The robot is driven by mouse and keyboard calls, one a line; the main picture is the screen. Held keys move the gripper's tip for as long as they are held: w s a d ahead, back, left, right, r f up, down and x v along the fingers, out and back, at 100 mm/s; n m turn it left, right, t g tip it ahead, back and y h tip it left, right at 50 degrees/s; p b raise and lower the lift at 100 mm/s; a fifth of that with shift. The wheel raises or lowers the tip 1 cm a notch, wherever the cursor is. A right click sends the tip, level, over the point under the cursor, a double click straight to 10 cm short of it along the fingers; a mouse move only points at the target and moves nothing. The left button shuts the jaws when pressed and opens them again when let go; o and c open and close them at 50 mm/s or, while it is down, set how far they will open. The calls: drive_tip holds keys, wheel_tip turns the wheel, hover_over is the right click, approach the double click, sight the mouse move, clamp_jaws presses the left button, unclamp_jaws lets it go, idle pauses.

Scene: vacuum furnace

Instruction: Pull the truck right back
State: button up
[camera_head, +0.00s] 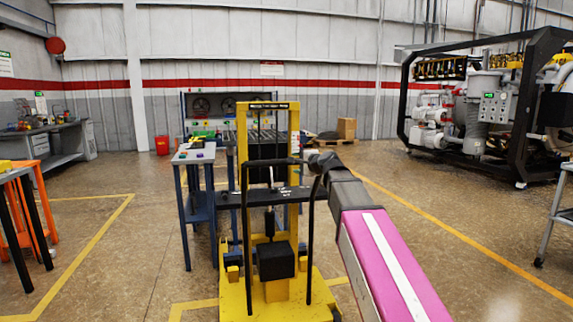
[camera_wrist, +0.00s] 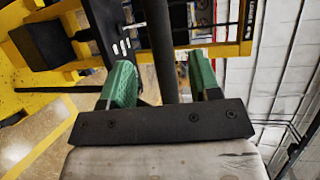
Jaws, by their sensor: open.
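The truck is a yellow lift stacker (camera_head: 296,140) with a tall mast, a black body and a black tubular handle (camera_head: 247,205), standing in the middle of the head view. My gripper (camera_head: 318,160) is at the upper right corner of the handle. In the wrist view my gripper (camera_wrist: 163,76) is open, with one green finger on each side of a black bar (camera_wrist: 163,45) of the handle. Gaps show on both sides of the bar. The lower part of the bar is hidden behind the gripper's palm.
A blue-legged table (camera_head: 183,200) stands close to the truck's left. An orange-legged bench (camera_head: 22,235) is at the left edge. A framed furnace (camera_head: 480,110) is at the back right, and a grey cart (camera_head: 556,215) at the right edge. Floor on both sides is mostly clear.

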drive_tip(key=x, duration=0.8)
drive_tip(key=shift+w, duration=0.1)
drive_tip(key=shift+f, duration=0.1)
clamp_jaws()
